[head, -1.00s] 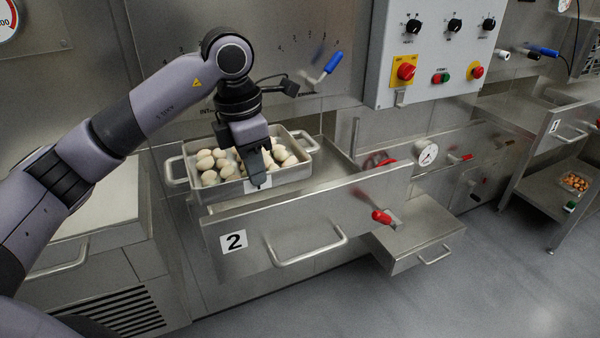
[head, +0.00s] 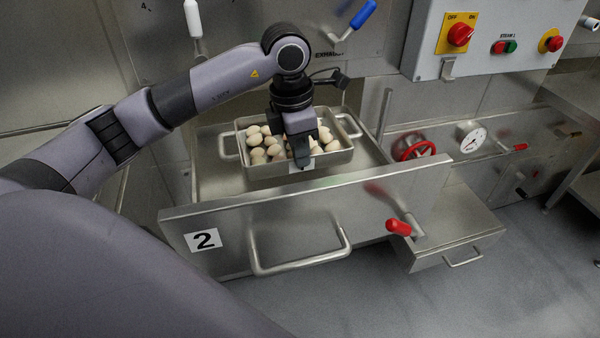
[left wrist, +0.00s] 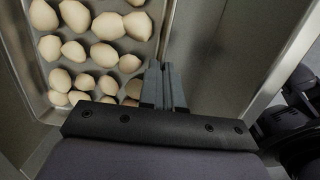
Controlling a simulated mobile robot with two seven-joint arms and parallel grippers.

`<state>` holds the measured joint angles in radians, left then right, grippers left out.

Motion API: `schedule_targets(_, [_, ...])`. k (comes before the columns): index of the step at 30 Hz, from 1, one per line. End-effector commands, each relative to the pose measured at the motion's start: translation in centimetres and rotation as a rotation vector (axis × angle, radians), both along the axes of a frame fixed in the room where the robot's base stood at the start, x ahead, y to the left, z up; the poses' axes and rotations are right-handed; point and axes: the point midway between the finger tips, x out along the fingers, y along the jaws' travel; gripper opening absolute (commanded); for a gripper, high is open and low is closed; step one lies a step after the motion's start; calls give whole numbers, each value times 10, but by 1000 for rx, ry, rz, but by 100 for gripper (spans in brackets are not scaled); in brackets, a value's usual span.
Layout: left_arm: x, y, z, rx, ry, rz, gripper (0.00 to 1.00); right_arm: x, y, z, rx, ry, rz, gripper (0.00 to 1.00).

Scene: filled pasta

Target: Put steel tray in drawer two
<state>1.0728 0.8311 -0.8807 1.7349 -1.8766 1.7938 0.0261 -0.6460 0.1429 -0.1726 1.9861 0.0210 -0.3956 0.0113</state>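The steel tray (head: 330,161), with a handle at each end and whitish filled pasta (head: 257,150) inside, is within the outline of the pulled-out drawer two (head: 286,229). I cannot tell whether it rests on the drawer floor. My left gripper (head: 303,162) points down at the tray's front wall. In the left wrist view its fingers (left wrist: 165,75) are close together on the rim of the tray (left wrist: 168,22), with pasta to the left and bare drawer floor to the right. My right gripper is out of view.
A red-knobbed lever (head: 398,227) stands right of the drawer front, above a lower steel box (head: 455,235) with a handle. A red handwheel (head: 413,148) and a gauge (head: 472,138) are behind. The control box (head: 485,40) hangs above. Drawer floor is bare left and right of the tray.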

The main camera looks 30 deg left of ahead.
Motion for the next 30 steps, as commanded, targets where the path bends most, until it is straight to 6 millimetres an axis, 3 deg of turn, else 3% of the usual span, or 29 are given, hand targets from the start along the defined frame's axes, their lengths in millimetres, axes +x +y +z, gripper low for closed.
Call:
schedule_targets(15, [0, 0, -59, 0, -1, 0, 0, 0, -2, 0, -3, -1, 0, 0])
schedule_targets(27, [1, 0, -67, 0, -5, 0, 0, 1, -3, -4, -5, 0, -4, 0])
schedule_targets(28, [0, 0, -66, 0, -1, 0, 14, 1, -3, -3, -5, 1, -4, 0])
schedule_targets(30, [0, 0, -66, 0, -1, 0, 29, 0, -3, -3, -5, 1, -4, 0])
